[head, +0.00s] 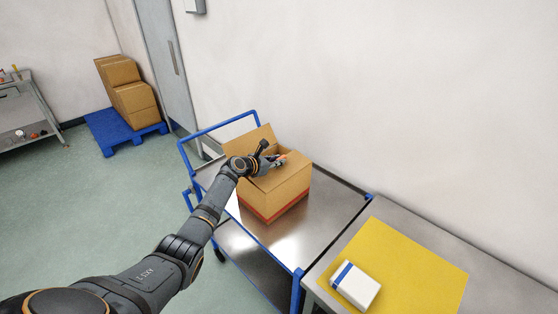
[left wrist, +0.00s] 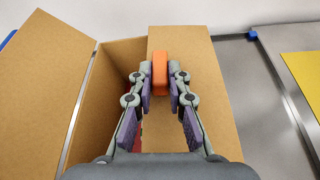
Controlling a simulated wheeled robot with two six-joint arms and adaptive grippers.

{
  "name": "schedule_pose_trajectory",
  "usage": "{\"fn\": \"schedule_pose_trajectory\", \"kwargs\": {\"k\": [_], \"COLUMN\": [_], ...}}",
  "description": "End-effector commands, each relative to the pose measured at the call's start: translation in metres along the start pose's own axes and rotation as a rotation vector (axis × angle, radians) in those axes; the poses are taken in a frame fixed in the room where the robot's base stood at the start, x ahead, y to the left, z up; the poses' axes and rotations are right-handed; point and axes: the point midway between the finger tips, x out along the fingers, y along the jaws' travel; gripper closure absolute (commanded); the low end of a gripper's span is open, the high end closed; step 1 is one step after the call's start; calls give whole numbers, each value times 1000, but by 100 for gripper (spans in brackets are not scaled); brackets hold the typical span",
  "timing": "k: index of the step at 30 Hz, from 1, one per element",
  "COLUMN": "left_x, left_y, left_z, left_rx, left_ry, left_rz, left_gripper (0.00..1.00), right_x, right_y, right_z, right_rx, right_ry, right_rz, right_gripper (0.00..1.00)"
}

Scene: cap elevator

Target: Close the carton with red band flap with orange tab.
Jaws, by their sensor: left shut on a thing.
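The carton with the red band (head: 283,192) stands on the metal cart; its red band (head: 270,219) runs along its lower edge. My left gripper (left wrist: 160,77) is shut on the orange tab (left wrist: 160,66), which sits at the edge of one flap (left wrist: 192,70). That flap lies over the right part of the carton's opening in the left wrist view. The opposite flap (left wrist: 40,75) stands open on the left, and part of the dark inside shows between them. In the head view my left gripper (head: 279,160) is over the carton top, partly hiding it. My right gripper is not in view.
The cart (head: 325,215) has blue rails and bare metal around the carton. To its right is a table with a yellow mat (head: 420,262) and a white box with a blue stripe (head: 357,287). A wall is behind. Stacked cartons (head: 135,97) stand on a blue pallet (head: 108,138) far left.

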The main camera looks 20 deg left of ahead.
Motion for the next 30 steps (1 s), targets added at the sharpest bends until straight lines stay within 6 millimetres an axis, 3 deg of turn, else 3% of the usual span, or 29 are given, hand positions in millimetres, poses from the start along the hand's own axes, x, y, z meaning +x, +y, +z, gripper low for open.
{"fn": "schedule_pose_trajectory", "kwargs": {"k": [15, 16, 20, 30], "left_x": [4, 4, 4, 2], "left_y": [3, 3, 3, 3], "left_z": [-10, -10, -10, -10], "left_rx": [-120, -119, -119, -118], "left_ry": [1, 1, 1, 1], "left_rz": [-49, -49, -49, -49], "left_gripper": [100, 80, 62, 60], "right_x": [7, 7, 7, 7], "right_y": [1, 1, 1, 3], "right_z": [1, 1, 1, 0], "right_rx": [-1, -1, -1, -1], "right_ry": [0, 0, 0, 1], "right_rz": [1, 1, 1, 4], "right_gripper": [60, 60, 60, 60]}}
